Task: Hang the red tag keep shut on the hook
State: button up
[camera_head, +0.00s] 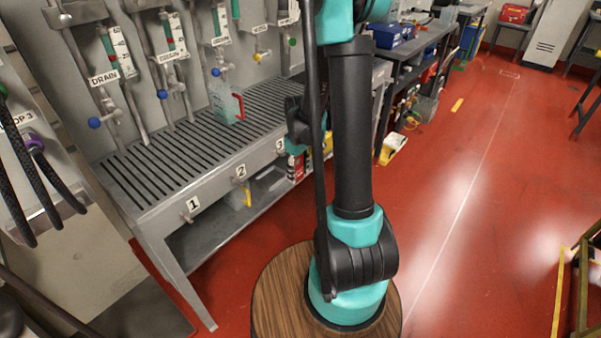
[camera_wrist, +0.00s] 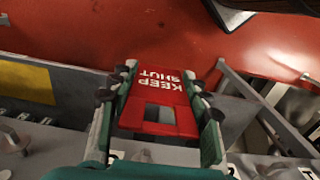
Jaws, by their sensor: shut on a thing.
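The red tag (camera_wrist: 160,95) reads KEEP SHUT, upside down in the wrist view, and has a rectangular cut-out near its lower end. My gripper (camera_wrist: 160,90) is shut on it, with a finger at each side edge. In the head view my gripper (camera_head: 295,148) is at the bench's front edge, near number plate 3 (camera_head: 280,146), partly hidden by my arm. A red and white patch (camera_head: 295,169) just below it appears to be the tag. Small metal hooks sit along the front edge, one by plate 1 (camera_head: 187,216) and one by plate 2 (camera_head: 237,181).
The slatted grey bench (camera_head: 150,165) has a red-handled clear jug (camera_head: 228,104) on top. A yellow object (camera_head: 247,195) shows below its edge. Hoses (camera_head: 40,170) hang at the left. Open red floor (camera_head: 470,190) lies to the right.

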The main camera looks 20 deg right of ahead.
jog(key=w+a+f, duration=0.1)
jog(key=w+a, duration=0.4)
jog(key=w, duration=0.2)
jog(key=shift+w+f, duration=0.15)
jog(key=shift+f, duration=0.2)
dwell(0.9)
jog(key=shift+a, duration=0.1)
dwell(0.4)
jog(key=o, duration=1)
notch_tip(320, 180, up, 12)
jog(key=shift+f, duration=0.1)
jog(key=s+d+f+m+t, duration=0.1)
jog(key=s+d+m+t, duration=0.1)
jog(key=s, duration=0.9)
jog(key=s+d+f+m+t, duration=0.2)
jog(key=s+m, duration=0.3)
jog(key=s, duration=0.7)
jog(key=shift+s+d+f, duration=0.2)
jog(key=shift+s+d, duration=0.05)
jog(key=shift+d, duration=0.25)
